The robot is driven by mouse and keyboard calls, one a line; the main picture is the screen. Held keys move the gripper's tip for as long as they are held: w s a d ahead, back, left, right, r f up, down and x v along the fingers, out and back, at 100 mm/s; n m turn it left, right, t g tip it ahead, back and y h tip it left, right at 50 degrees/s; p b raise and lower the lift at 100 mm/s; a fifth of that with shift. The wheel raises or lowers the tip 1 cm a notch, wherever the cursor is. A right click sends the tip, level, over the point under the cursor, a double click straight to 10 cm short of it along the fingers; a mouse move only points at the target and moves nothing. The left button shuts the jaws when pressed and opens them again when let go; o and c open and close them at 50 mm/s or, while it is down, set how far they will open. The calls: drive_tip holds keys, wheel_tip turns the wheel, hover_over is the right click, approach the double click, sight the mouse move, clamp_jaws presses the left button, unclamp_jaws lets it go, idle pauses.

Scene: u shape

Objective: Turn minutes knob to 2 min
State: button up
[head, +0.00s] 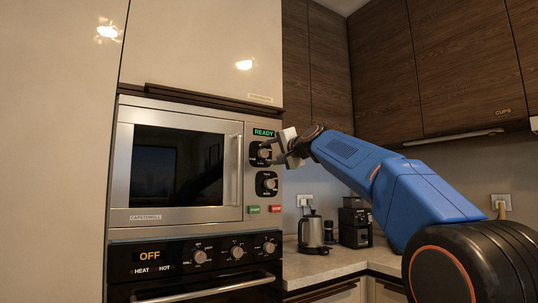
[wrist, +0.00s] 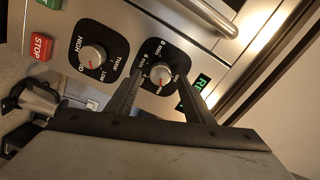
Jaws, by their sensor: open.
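The microwave (head: 180,160) is built into the cabinet, its display reading READY. The minutes knob (head: 263,153) is the upper of two round knobs on black plates, just below the display. In the wrist view the minutes knob (wrist: 161,73) is silver with a red mark, and min labels surround it. Which label the mark points at is too small to tell. My gripper (head: 276,148) is open in front of it. In the wrist view my gripper's fingers (wrist: 163,80) stand on either side of the knob; I cannot tell whether they touch it.
The power knob (wrist: 93,57), with HIGH, LOW and THAW labels, sits beside it. A green button (head: 253,209) and a red STOP button (head: 275,208) are below. The door handle (head: 238,170) is left of the knobs. A kettle (head: 311,233) and coffee machine (head: 355,224) stand on the counter.

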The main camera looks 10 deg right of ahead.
drive_tip(key=v, duration=1.6)
drive_tip(key=shift+a, duration=0.1)
drive_tip(key=s+a+f+n+g+h, duration=0.1)
drive_tip(key=s+f+n+g, duration=0.1)
drive_tip(key=s+f, duration=0.65)
drive_tip(key=s+a+f+n+g, duration=0.2)
drive_tip(key=s+f+g, duration=0.1)
drive_tip(key=f, duration=1)
drive_tip(key=s+a+f+n+g+h, duration=0.15)
drive_tip(key=s+f, duration=0.35)
drive_tip(key=f, duration=0.6)
drive_tip(key=s+d+f+n+g+h, duration=0.1)
drive_tip(key=s+d+f+n+g, duration=0.1)
drive_tip(key=s+f, duration=0.9)
drive_tip(key=s+d+f+n+g+h, duration=0.2)
drive_tip(key=s+f, duration=0.9)
drive_tip(key=f, duration=0.8)
drive_tip(key=shift+s+d+f+g, duration=0.3)
drive_tip(key=shift+d+g, duration=0.4)
drive_tip(key=shift+g, duration=0.25)
drive_tip(key=shift+r+n+h, duration=0.1)
drive_tip(key=shift+n+h, duration=0.15)
drive_tip(key=shift+c, duration=0.6)
